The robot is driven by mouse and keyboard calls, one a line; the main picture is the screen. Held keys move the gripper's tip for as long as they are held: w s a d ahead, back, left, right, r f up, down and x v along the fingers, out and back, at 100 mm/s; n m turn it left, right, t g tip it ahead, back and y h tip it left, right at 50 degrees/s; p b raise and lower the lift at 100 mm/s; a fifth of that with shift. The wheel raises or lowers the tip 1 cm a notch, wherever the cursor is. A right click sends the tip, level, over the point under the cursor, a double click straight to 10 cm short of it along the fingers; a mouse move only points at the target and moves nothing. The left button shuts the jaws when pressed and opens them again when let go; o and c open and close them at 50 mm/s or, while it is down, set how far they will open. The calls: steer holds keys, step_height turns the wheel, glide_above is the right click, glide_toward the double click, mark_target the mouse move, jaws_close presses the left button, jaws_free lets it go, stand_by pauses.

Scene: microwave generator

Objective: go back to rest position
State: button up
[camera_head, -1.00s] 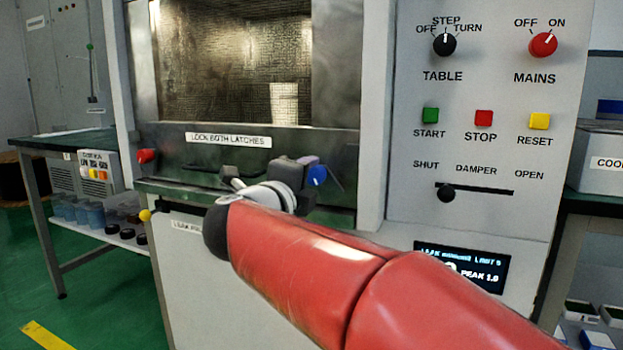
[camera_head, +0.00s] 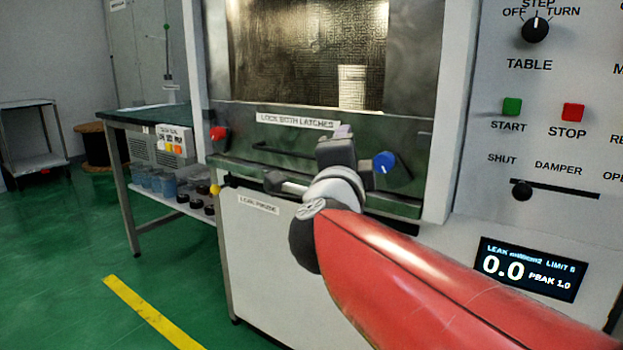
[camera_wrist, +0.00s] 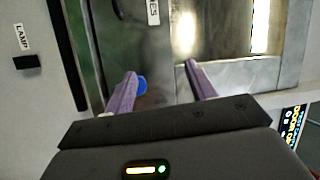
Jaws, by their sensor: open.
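My gripper (camera_wrist: 160,85) shows in the wrist view with its two purple fingers apart and nothing between them. In the head view my gripper (camera_head: 343,131) is in front of the microwave door (camera_head: 270,150), near the blue latch knob (camera_head: 384,162). The blue knob also shows in the wrist view (camera_wrist: 141,86), beside the left finger. I cannot tell whether the finger touches it. The red latch knob (camera_head: 218,133) is at the door's left. My red arm hides part of the cabinet below the door.
The control panel (camera_head: 545,110) stands at the right, with a leak display (camera_head: 530,269) reading 0.0. A side table (camera_head: 140,114) with boxes and jars is at the left. A yellow-striped (camera_head: 150,312) green floor is open at lower left.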

steer(key=s+a+f+n+g+y+p, duration=0.1)
steer(key=s+f+n+g+y+p, duration=0.3)
steer(key=s+f+n+y, duration=0.75)
steer(key=s+d+f+n+g+h+p, duration=0.1)
steer(key=s+d+f+n+g+h, duration=0.5)
steer(key=s+f, duration=0.5)
steer(key=d+n+g, duration=0.1)
steer(key=d+g, duration=0.1)
steer(key=g, duration=0.1)
steer(key=shift+d+h, duration=0.35)
steer(key=shift+d, duration=0.05)
